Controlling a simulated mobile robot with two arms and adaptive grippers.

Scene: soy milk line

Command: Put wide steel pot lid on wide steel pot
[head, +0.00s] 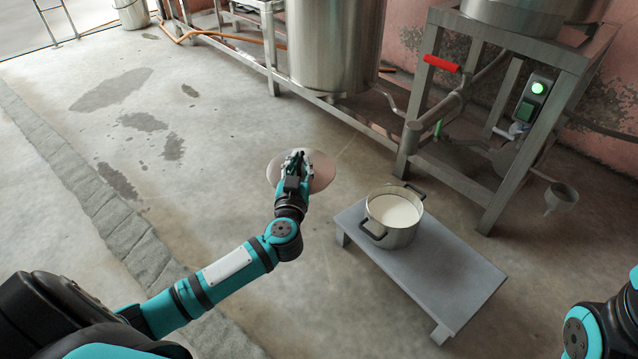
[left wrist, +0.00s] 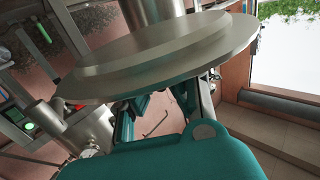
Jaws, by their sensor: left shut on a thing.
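The wide steel pot (head: 398,238) stands upright and uncovered on a low grey bench, with white liquid inside and a dark handle on each side. My left gripper (head: 297,162) is shut on the wide steel pot lid (head: 324,172), a round flat disc held in the air to the left of the pot. In the left wrist view the lid (left wrist: 160,60) spans the top in front of the gripper fingers (left wrist: 165,103); its stepped rim shows and its handle is hidden. Lid and pot are apart. My right gripper is out of view; only part of that arm shows at lower right.
The low bench (head: 450,275) has bare surface to the right of and in front of the pot. Behind it stands a steel frame (head: 408,150) with a red-handled valve (head: 441,63) and a large steel tank (head: 335,45). The concrete floor at left is clear, with wet patches.

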